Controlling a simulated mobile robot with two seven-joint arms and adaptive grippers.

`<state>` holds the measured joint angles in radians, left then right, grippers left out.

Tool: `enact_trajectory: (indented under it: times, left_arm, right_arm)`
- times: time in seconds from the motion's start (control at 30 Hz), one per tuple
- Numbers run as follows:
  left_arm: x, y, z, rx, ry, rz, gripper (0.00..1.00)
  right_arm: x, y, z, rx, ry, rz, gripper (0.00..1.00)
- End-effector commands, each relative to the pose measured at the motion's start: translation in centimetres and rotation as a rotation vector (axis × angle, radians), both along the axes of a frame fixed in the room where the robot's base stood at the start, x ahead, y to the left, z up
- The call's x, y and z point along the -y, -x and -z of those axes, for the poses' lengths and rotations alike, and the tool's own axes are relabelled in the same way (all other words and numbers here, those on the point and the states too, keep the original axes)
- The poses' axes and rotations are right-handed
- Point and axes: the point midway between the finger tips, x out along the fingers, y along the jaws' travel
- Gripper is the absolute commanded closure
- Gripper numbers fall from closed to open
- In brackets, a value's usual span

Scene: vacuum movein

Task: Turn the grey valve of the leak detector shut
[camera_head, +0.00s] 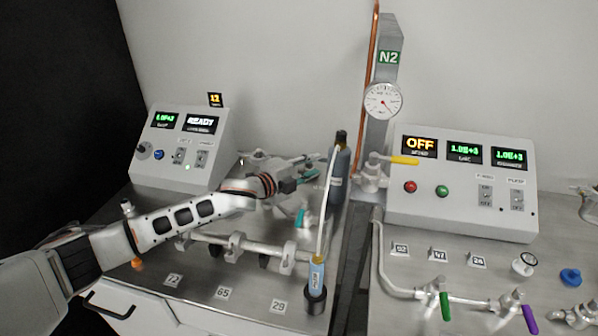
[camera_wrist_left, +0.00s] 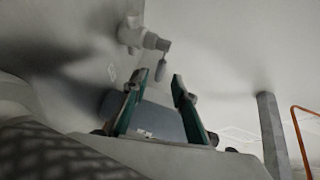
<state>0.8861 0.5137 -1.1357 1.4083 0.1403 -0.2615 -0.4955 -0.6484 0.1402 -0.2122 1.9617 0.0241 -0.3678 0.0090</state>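The grey valve is most likely the pale fitting with a small grey lever (camera_wrist_left: 161,70) in the left wrist view, on the wall side beyond my fingertips. I cannot pick it out in the head view, where my arm covers part of the pipework. The likely leak detector (camera_head: 185,150) is the left console, its display reading READY. My left gripper (camera_head: 309,170) is over the left bench, right of this console. Its teal-edged fingers show apart in the wrist view (camera_wrist_left: 157,95); nothing is clearly held between them. The lever appears beyond the fingers, apart from them. My right gripper is out of view.
A dark gas bottle (camera_head: 341,170) stands close right of my left gripper. A blue-labelled handheld probe (camera_head: 316,276) stands at the bench front. A rail with clamps (camera_head: 237,245) lies below my arm. Another console (camera_head: 460,185) and a yellow-handled valve (camera_head: 403,160) are at right.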

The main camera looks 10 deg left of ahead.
Motion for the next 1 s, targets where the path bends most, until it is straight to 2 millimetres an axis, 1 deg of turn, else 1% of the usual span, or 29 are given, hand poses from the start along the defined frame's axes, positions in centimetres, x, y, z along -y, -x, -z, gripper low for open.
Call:
enact_trajectory:
  times: [0.03, 0.2, 0.4, 0.53, 0.87, 1.0]
  left_arm:
    - [-0.6, 0.8, -0.1, 0.0, 0.0, 0.0, 0.73]
    - [-2.0, 2.9, -0.6, 0.0, -0.001, 0.0, 0.73]
    - [-3.0, 4.4, -0.9, 0.0, 0.0, 0.0, 0.73]
    - [-3.2, 4.7, -1.0, 0.0, -0.002, -0.001, 0.73]
    - [-3.2, 4.8, -1.1, -0.001, 0.004, -0.001, 0.73]
    - [-3.2, 4.9, -2.2, -0.012, 0.071, -0.014, 0.73]
  right_arm:
    - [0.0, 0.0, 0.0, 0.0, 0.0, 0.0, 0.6]
    - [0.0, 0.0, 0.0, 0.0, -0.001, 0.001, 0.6]
    - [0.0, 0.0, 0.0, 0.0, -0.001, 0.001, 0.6]
    - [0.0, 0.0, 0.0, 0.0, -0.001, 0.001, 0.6]
    - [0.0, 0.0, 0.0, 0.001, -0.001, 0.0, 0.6]
    - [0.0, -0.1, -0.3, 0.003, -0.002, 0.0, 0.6]
